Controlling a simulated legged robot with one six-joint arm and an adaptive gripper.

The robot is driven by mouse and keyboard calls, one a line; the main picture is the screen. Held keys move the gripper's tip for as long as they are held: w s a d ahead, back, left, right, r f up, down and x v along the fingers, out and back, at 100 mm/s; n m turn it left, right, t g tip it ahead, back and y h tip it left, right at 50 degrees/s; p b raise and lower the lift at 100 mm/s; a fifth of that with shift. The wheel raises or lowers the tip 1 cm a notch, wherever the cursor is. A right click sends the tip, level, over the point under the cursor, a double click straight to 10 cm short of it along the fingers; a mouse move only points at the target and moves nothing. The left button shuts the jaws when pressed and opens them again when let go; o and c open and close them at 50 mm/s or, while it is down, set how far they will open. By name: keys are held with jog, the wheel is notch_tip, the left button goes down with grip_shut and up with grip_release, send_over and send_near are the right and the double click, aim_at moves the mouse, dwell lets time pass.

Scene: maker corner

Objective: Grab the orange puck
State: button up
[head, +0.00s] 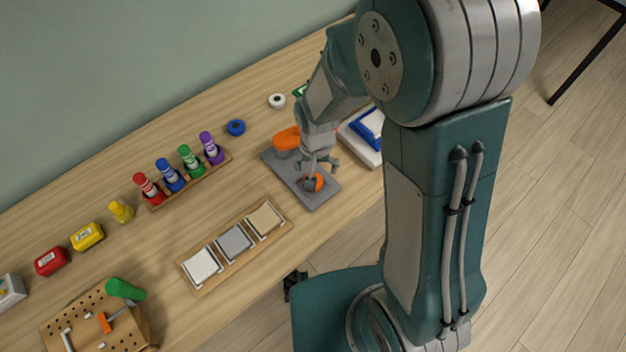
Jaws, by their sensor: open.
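The orange puck (315,184) sits on the front part of a grey plate (323,200) on the wooden workbench. Part of it is hidden behind my gripper (319,176). My gripper is open and points down over the puck, with a finger showing on either side of it. I cannot tell whether the fingers touch the puck. A larger orange object (285,140) stands at the back of the same plate, partly covered by my arm.
A rack (191,182) with several coloured markers and a tray (240,262) with square pads lie to the left. A blue-and-white block (363,137) is close on the right. A blue ring (236,127) and a white roll (277,101) lie behind.

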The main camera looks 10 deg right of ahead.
jog(key=f, duration=0.5)
jog(key=shift+w+a+f, duration=0.15)
jog(key=shift+a+f, duration=0.2)
jog(key=shift+a, duration=0.05)
jog(key=shift+d, duration=0.1)
jog(key=shift+r, duration=0.1)
jog(key=c, duration=1.1)
